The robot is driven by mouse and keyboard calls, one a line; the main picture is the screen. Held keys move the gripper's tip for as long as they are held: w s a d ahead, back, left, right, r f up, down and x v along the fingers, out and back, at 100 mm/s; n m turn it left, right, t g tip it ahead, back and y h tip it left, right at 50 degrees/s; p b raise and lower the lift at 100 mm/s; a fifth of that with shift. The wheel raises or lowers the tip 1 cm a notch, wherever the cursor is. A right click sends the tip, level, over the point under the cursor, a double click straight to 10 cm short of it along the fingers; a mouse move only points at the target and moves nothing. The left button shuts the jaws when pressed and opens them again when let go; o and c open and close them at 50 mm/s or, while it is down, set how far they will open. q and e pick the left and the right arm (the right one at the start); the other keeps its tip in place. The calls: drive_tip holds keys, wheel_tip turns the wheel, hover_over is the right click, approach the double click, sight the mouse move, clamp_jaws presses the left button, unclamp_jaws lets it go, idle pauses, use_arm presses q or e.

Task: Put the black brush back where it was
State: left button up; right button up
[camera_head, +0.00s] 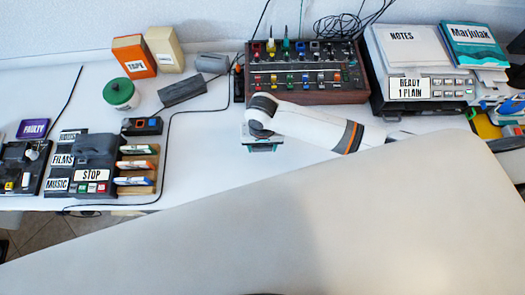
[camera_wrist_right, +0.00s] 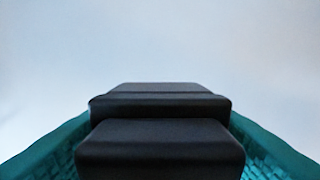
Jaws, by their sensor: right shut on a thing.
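In the right wrist view the black brush (camera_wrist_right: 160,145) sits as a smooth black stepped block between the teal finger pads. My right gripper (camera_wrist_right: 160,130) is shut on it. In the head view my right gripper (camera_head: 263,146) points down over the white table, in front of the mixer box; the brush is hidden beneath the wrist there. I cannot tell whether the brush touches the table. My left gripper is not in view.
A dark oblong block (camera_head: 182,91), a green-lidded jar (camera_head: 119,93) and an orange TAPE box (camera_head: 134,56) stand left. The knobbed mixer (camera_head: 303,72) is behind my gripper. The disc device with STOP label (camera_head: 92,176) is front left. White table (camera_head: 205,150) between is clear.

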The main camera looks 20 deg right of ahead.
sight(262, 156)
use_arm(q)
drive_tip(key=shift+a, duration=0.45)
use_arm(e)
drive_tip(key=shift+f, duration=2.3)
drive_tip(key=shift+f, duration=0.15)
drive_tip(key=o, duration=1)
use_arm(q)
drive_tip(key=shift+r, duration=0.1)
use_arm(e)
wheel_tip(262, 156, up, 12)
drive_tip(key=shift+r, duration=0.2)
